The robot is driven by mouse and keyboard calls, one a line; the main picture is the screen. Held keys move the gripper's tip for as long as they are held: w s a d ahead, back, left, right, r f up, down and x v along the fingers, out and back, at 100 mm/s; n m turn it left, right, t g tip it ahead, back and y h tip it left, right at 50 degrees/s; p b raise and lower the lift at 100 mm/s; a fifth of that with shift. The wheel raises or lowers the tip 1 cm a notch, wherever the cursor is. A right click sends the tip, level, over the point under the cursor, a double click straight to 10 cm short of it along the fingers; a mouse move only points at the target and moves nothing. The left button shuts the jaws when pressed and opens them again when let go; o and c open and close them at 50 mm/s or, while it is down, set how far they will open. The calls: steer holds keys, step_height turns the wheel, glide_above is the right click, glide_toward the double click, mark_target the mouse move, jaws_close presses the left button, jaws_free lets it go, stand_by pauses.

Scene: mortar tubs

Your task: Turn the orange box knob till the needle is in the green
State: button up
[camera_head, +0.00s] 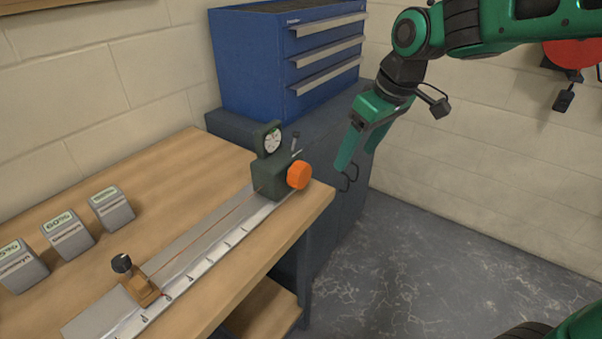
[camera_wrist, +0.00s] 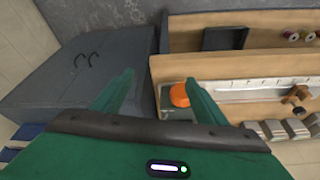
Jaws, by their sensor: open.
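The orange knob (camera_head: 299,175) sits on the right side of a dark green box (camera_head: 268,176) at the far end of a metal rail on the bench. A round dial (camera_head: 273,141) stands on top of the box; its needle and any green zone are too small to read. My gripper (camera_head: 349,172) is open and empty, to the right of the knob and apart from it, beyond the bench edge.
The ruled rail (camera_head: 215,255) runs along the wooden bench (camera_head: 165,180) to a brown clamp (camera_head: 141,288). Several grey labelled blocks (camera_head: 68,235) stand at left. A blue drawer chest (camera_head: 265,70) stands behind on a dark cabinet (camera_head: 345,125). Floor at right is clear.

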mark_target(305, 166)
steer(key=w+a+n+y, duration=0.1)
steer(key=a+n, duration=0.2)
steer(key=a, duration=0.6)
steer(key=x, duration=0.9)
steer(key=shift+w+a+f, duration=0.15)
steer(key=shift+w+f, duration=0.15)
steer(key=shift+w, duration=0.05)
steer(key=shift+c, duration=0.7)
steer(key=c, duration=0.8)
